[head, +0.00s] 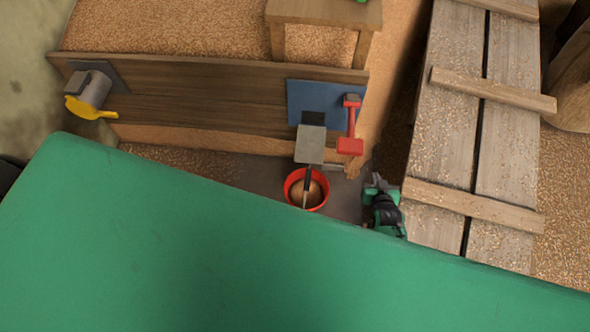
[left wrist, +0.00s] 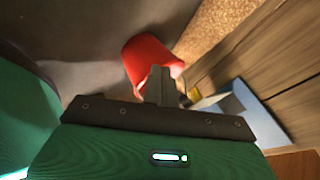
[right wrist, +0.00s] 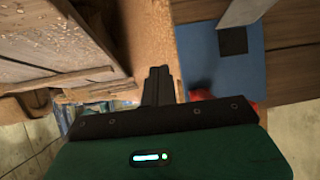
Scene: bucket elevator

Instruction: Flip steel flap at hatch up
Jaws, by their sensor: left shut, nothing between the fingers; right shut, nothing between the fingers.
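The grey steel flap (head: 310,146) is at the lower edge of a blue panel (head: 290,102) on the wooden wall in the head view. It extends below a black patch; its exact tilt is hard to tell. Part of it shows at the top of the right wrist view (right wrist: 246,10). My right gripper (head: 376,182) is shut and empty, to the right of and below the flap and apart from it; its fingers show in the right wrist view (right wrist: 158,84). My left gripper (left wrist: 158,84) is shut and empty in its wrist view, close to the red bucket. The head view hides it.
A red lever (head: 351,125) stands right beside the flap. A red bucket (head: 290,188) with brown contents stands below it. A grey spout with a yellow part (head: 92,108) is at the wall's left. Wooden planks (head: 444,130) fill the right side.

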